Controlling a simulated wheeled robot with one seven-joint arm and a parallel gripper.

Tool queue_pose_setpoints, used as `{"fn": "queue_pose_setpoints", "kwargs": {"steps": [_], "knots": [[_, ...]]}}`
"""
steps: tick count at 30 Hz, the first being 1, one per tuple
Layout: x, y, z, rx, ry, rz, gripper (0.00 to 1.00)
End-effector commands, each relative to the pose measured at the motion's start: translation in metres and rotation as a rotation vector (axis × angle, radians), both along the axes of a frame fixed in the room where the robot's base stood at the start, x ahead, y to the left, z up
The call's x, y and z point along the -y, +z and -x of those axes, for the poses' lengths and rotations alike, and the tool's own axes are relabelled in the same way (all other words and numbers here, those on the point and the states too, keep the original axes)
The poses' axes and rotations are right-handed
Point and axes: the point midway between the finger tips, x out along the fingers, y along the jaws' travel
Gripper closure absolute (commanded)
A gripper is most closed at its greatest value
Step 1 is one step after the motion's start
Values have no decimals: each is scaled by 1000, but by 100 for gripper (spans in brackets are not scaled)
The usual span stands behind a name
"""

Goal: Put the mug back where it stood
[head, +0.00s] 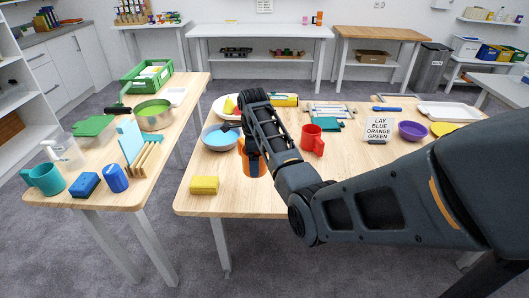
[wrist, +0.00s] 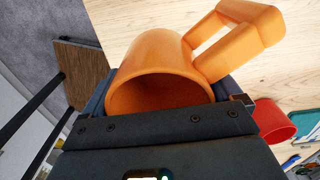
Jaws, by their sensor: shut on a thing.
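An orange mug (wrist: 158,62) fills the middle of the wrist view, its open mouth toward the camera and its handle to the upper right. My gripper (wrist: 160,105) is shut on it, with dark fingers at its sides. In the head view the mug (head: 262,166) shows only in part behind my gripper (head: 250,158), over the front of the right wooden table (head: 225,205). Whether the mug touches the table I cannot tell.
A sign (head: 377,128) stands farther right. The left table (head: 75,205) holds a teal mug (head: 44,179).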

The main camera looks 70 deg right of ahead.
Motion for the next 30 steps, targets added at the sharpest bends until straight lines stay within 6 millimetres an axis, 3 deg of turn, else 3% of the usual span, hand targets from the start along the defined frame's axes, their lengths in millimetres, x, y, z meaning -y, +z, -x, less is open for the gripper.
{"fn": "queue_pose_setpoints", "kwargs": {"steps": [3,6,20,30], "knots": [[25,7,14,0,-156,2,51],[33,9,20,-2,-219,1,51],[34,10,20,-2,-235,1,51],[34,-25,20,-3,-236,2,51]]}}
